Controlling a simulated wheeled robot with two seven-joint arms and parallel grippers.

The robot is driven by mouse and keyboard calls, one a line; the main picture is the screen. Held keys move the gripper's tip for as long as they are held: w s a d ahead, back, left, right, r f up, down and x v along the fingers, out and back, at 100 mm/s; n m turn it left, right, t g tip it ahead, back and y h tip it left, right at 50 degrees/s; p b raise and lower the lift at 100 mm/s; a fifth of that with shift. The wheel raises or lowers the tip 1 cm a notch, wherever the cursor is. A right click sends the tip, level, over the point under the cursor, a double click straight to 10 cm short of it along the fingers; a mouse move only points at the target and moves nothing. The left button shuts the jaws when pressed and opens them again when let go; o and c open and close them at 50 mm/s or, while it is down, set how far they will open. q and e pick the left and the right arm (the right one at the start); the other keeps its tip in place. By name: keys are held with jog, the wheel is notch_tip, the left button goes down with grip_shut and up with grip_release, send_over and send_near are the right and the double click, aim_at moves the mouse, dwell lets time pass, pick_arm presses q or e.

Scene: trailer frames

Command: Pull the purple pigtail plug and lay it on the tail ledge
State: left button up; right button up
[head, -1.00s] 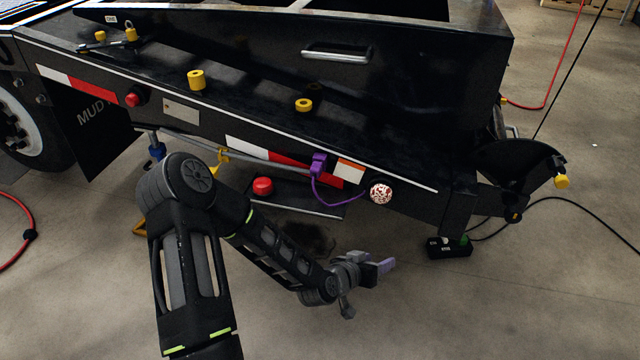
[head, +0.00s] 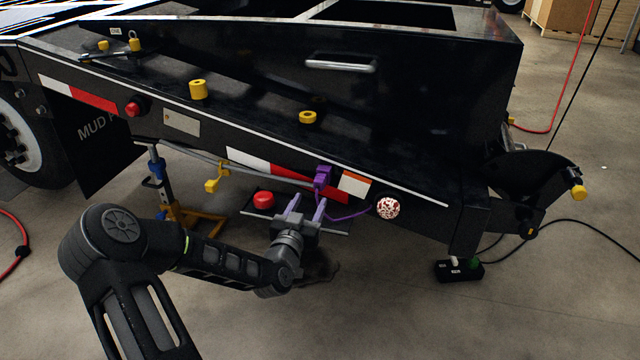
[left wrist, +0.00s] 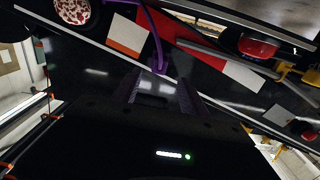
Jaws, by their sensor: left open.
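The purple plug (head: 323,177) sits on the trailer's side rail, beside the orange-and-white marker. Its purple cord hangs down and runs right towards the round red-and-white speckled lamp (head: 388,207). The plug (left wrist: 160,65) and cord (left wrist: 152,28) also show in the left wrist view, just ahead of the fingertips. My left gripper (head: 306,205) is open and empty, a little below and left of the plug, fingers pointing up towards it. In the left wrist view the open fingers (left wrist: 158,90) flank the space before the plug. The dark sloping ledge (head: 415,172) above the rail is bare near the tail.
A red dome (head: 263,200) sits on a low plate left of my gripper. A blue-and-yellow jack (head: 158,175) stands under the trailer. Yellow fittings (head: 308,117) sit on the ledge. A black box with a green plug (head: 459,270) is on the floor at right.

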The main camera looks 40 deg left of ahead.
aim_at(318, 187)
pick_arm(q)
jog(key=shift+w, duration=0.1)
jog(key=b+x, duration=0.3)
jog(key=x, duration=0.5)
jog(key=shift+f, duration=0.1)
jog(key=shift+w+a, duration=0.15)
jog(key=shift+w, duration=0.25)
dwell(1.0)
grip_shut()
dwell(0.5)
dwell(1.0)
jog(key=shift+s, duration=0.15)
